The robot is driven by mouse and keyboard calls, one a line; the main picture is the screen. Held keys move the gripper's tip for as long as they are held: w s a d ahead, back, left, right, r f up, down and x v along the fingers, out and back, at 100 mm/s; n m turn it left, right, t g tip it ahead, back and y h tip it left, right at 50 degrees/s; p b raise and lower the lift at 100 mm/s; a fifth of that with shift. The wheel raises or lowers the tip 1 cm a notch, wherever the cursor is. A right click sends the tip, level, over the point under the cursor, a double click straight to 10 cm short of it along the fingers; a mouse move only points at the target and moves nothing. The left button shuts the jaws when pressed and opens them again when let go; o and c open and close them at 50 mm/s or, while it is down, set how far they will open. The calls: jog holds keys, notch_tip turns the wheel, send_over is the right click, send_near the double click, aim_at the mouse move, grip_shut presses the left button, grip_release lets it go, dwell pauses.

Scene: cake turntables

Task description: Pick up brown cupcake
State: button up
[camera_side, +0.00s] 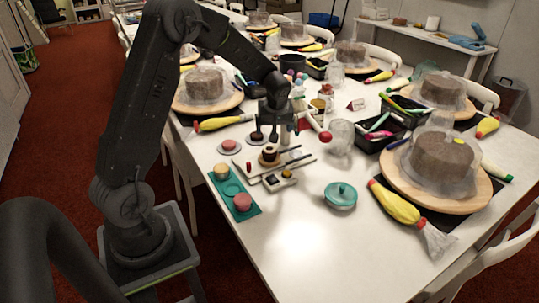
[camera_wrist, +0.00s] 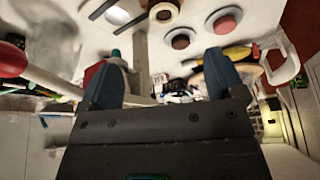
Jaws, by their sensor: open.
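A small brown-and-white item (camera_side: 269,155), which looks like the brown cupcake, stands just in front of and below my gripper in the side view. A teal tray (camera_side: 232,188) holds a yellow cupcake (camera_side: 222,172) and a pink cupcake (camera_side: 243,203).
A glass jar (camera_side: 340,137), a red-tipped roller (camera_side: 312,128) and a black bin of tools (camera_side: 380,131) stand to the right. Wrapped cakes on turntables (camera_side: 442,160) surround the area.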

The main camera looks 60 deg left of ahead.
send_near(270, 151)
jog(key=x, duration=0.5)
jog(key=shift+w+a+r, duration=0.1)
jog(key=shift+w, duration=0.1)
jog(key=shift+s+x, duration=0.2)
jog(key=shift+x, duration=2.45)
jog(key=shift+c, duration=0.2)
jog(key=c, duration=1)
